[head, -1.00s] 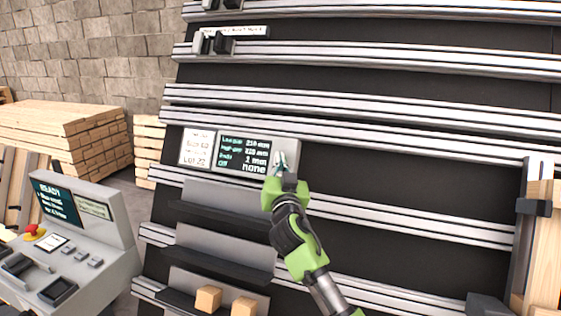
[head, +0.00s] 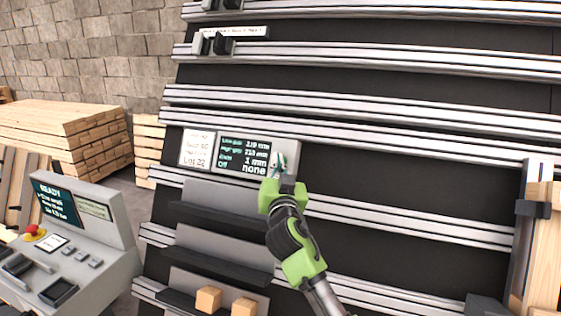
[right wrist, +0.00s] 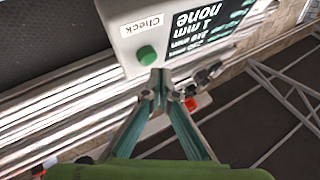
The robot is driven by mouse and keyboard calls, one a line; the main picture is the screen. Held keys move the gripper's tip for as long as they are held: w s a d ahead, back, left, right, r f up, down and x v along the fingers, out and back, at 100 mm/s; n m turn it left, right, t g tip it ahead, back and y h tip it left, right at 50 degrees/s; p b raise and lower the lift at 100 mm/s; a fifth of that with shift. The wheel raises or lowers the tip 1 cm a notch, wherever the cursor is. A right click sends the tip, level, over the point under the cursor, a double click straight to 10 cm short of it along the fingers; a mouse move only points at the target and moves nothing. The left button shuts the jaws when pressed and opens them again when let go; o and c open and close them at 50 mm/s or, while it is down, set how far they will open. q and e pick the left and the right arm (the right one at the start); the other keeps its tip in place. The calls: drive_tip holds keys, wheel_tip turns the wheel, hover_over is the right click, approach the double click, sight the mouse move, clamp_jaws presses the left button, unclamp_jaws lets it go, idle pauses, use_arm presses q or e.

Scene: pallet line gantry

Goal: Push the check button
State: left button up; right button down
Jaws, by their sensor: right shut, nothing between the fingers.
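The check button is a round green knob (right wrist: 147,55) beside the word "Check" on a light grey display box in the right wrist view. The box (head: 294,148) is mounted on the rail panel in the head view, with a dark screen (head: 243,154) of readings ending in "none". My right gripper (head: 279,161) is in front of the box's right part and covers the button there. In the right wrist view its fingers (right wrist: 160,75) are shut together and empty, with tips close by the button. I cannot tell whether they touch it. My left gripper is out of view.
Horizontal metal rails (head: 400,119) cross the dark panel above and below the box. A white label card (head: 197,148) sits left of the screen. Small shelves with wooden blocks (head: 208,299) are below. A grey console (head: 110,235) stands at lower left, before stacked planks (head: 65,135).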

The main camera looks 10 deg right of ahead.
drive_tip(key=s+a+r, duration=0.1)
drive_tip(key=s+a+r+p, duration=0.1)
drive_tip(key=s, duration=0.1)
drive_tip(key=shift+s+a+r, duration=0.2)
drive_tip(key=shift+s, duration=0.1)
idle(0.6)
